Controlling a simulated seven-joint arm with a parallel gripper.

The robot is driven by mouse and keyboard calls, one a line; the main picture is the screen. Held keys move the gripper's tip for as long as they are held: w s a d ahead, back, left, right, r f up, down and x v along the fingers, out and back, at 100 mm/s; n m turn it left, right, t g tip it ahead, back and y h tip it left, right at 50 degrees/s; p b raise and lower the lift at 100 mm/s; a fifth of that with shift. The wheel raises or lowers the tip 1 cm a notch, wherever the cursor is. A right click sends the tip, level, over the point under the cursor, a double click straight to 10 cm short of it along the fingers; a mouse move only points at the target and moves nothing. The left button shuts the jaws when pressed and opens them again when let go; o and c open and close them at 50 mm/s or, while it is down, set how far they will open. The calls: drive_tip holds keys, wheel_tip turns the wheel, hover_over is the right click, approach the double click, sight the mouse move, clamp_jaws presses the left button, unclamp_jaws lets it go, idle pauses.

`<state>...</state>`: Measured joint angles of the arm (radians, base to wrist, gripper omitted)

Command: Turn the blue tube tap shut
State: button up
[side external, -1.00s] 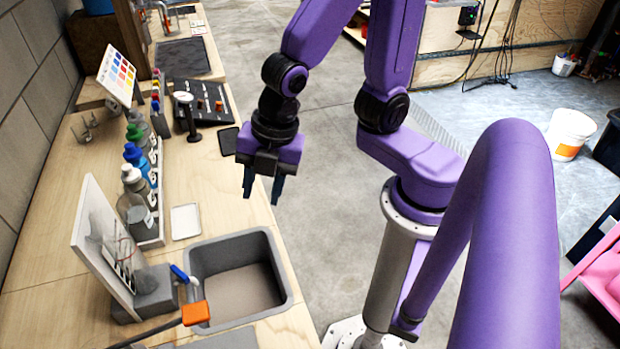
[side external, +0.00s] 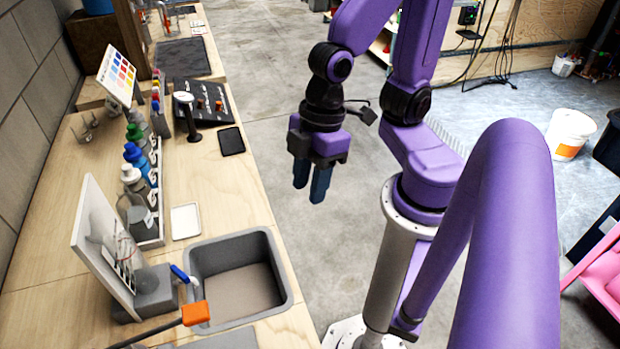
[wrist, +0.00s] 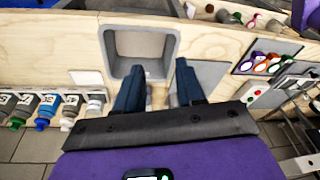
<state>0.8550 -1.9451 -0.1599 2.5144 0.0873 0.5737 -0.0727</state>
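The tap has a blue lever (side external: 180,273) on a small metal body at the left edge of the grey sink, in the side external view. An orange block (side external: 196,313) sits just below it at the sink's front-left corner. My gripper (side external: 309,193) is empty, pointing down, above and to the right of the sink, well apart from the tap. In the wrist view my gripper's two dark blue fingers (wrist: 160,82) stand apart with nothing held. I cannot make out the blue lever there; the fingers cover part of the area beside the sink.
The grey sink (side external: 207,258) is set in the wooden bench (side external: 222,190). A white upright panel (side external: 97,228) stands left of the tap. Several bottles (side external: 134,155) line the bench's back, beside a white tray (side external: 185,221). Floor right of the bench is clear up to my base.

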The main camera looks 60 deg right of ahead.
drive_tip(key=shift+o, duration=0.9)
